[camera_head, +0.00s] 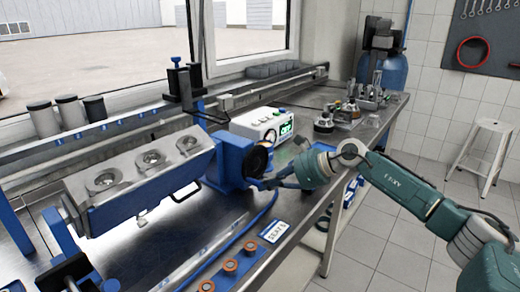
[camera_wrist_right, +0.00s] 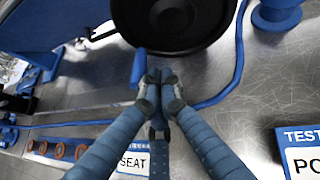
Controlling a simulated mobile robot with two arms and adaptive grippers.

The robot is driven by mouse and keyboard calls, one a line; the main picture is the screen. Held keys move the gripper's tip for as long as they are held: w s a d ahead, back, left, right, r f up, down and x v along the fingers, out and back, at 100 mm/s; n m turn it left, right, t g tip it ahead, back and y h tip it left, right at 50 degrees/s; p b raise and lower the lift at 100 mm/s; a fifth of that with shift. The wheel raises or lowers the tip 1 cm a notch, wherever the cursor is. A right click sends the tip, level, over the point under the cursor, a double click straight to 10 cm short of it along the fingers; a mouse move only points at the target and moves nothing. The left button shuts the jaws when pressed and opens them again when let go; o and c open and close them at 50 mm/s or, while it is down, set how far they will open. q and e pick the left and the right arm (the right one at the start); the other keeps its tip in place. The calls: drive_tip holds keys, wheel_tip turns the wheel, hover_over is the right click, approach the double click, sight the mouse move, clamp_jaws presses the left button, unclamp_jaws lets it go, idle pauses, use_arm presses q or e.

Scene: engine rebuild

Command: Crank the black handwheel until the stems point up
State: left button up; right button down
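The black handwheel (camera_head: 258,160) is on the right end of the blue stand (camera_head: 228,158). In the right wrist view the handwheel (camera_wrist_right: 175,18) fills the top, with a blue crank handle (camera_wrist_right: 138,68) at its lower left rim. The grey cylinder head (camera_head: 140,178) is clamped left of the stand, its face with round openings tilted up toward me. I cannot make out stems. My right gripper (camera_head: 266,184) is below the handwheel. Its fingertips (camera_wrist_right: 160,80) are together, just right of the handle; whether they touch it is unclear. My left gripper is not in view.
A white meter box (camera_head: 262,125) stands behind the stand. A blue hose (camera_head: 232,238) runs across the steel bench. A blue spool (camera_wrist_right: 277,14) is right of the wheel.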

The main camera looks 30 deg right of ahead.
drive_tip(key=shift+s+a, duration=0.1)
drive_tip(key=shift+a, duration=0.1)
drive_tip(key=shift+s+a+r, duration=0.1)
drive_tip(key=shift+a+r, duration=0.1)
drive_tip(key=shift+a, duration=0.1)
drive_tip(key=shift+p, duration=0.3)
